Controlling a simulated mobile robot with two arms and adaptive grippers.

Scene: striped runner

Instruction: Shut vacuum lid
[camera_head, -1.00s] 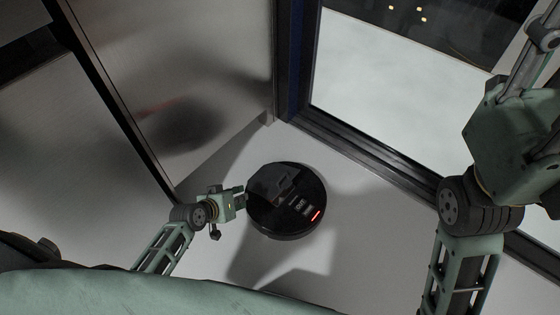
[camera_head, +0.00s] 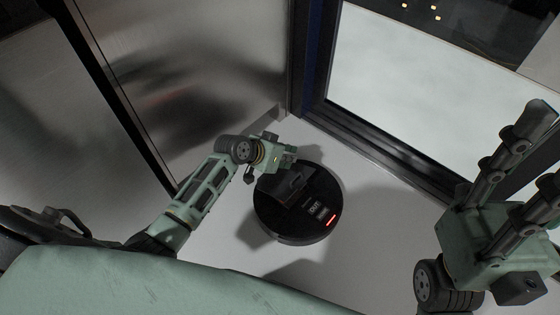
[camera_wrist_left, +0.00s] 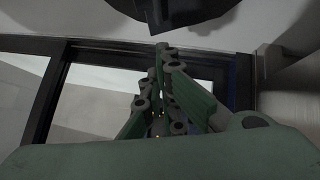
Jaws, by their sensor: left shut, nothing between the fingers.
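The round black robot vacuum (camera_head: 318,225) lies on the pale floor, with a lit red strip on its right side. Its dark lid (camera_head: 284,186) appears raised at the upper left of its top; its exact angle is hard to tell. My left gripper (camera_head: 289,158) is shut and empty at the vacuum's far edge, just beyond the lid; I cannot tell whether it touches. In the left wrist view the gripper's linked fingers (camera_wrist_left: 165,72) are together, with the vacuum's dark underside or rim (camera_wrist_left: 215,8) and a hanging dark piece at the top.
A grey metallic panel (camera_head: 200,90) stands to the left and behind the vacuum. A dark-framed window or door (camera_head: 400,75) runs along the right. Open floor (camera_head: 375,235) lies right of the vacuum.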

